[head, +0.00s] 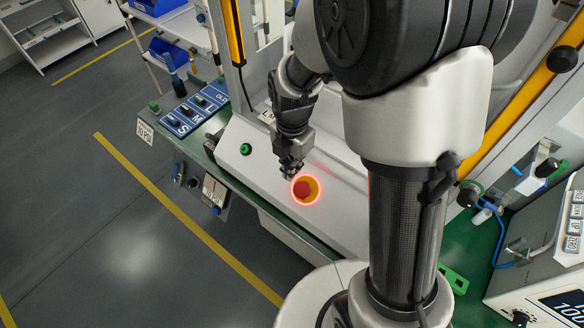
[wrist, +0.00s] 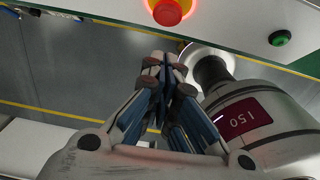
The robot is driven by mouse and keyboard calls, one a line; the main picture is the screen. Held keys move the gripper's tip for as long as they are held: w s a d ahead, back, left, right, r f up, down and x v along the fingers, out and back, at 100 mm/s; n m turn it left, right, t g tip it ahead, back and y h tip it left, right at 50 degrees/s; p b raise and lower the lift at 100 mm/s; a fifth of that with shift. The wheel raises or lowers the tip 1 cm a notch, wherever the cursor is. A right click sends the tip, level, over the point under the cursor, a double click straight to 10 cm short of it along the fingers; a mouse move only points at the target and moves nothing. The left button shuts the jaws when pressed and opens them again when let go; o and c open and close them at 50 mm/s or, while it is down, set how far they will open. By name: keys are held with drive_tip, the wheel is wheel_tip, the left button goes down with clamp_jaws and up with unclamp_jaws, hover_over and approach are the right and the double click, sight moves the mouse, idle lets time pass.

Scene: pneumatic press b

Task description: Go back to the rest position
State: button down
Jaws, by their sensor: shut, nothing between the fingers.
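My gripper (head: 291,169) is shut and empty in the head view, just above and left of the red emergency stop button. It also shows in the wrist view (wrist: 157,62), fingertips together, below the button. The red button (head: 301,189) sits on a yellow base with a glowing red ring, on the light sloped front panel (head: 240,174) of the press. It also shows at the top of the wrist view (wrist: 168,11). I cannot tell from these frames whether the fingertips touch it. A green button (head: 246,149) is on the same panel, to the left.
A blue panel of switches (head: 196,109) stands left of the press. Yellow-and-black posts (head: 234,32) rise beside it. A white device with a display (head: 545,262) is at the lower right. The grey floor (head: 110,215) at left is clear, with yellow lines.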

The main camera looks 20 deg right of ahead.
idle(0.3)
drive_tip(key=s+d+r+m+t, duration=0.1)
drive_tip(key=s+r+m+t, duration=0.3)
drive_tip(key=s+r+m, duration=1.3)
wheel_tip(320, 180, up, 2)
drive_tip(key=m, duration=0.8)
drive_tip(key=shift+d+t, duration=0.3)
